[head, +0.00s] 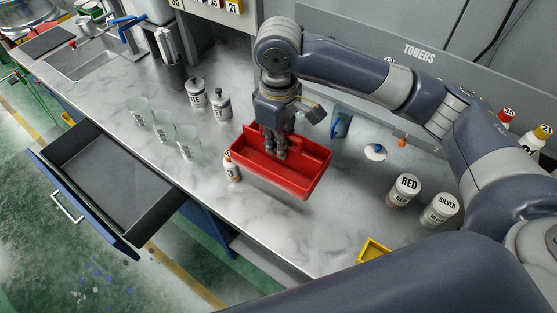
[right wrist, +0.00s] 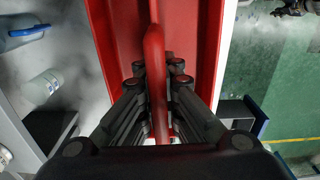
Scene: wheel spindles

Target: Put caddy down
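The red caddy (head: 307,179) is an open tray with compartments, over the middle of the marble counter (head: 290,235). It looks level; a shadow lies below it, but I cannot tell whether its base touches the counter. My right gripper (head: 274,152) points down into it. In the right wrist view the caddy's red handle (right wrist: 155,60) runs between the fingers (right wrist: 158,85), which are closed around it. The inside of the caddy is partly hidden by the gripper. My left gripper is not in view.
A small white bottle (head: 232,168) stands close at the caddy's left side. Several clear beakers (head: 163,131) and two lidded jars (head: 220,105) stand further left. RED (head: 404,190) and SILVER (head: 440,209) jars stand right. An open drawer (head: 100,185) juts out at left.

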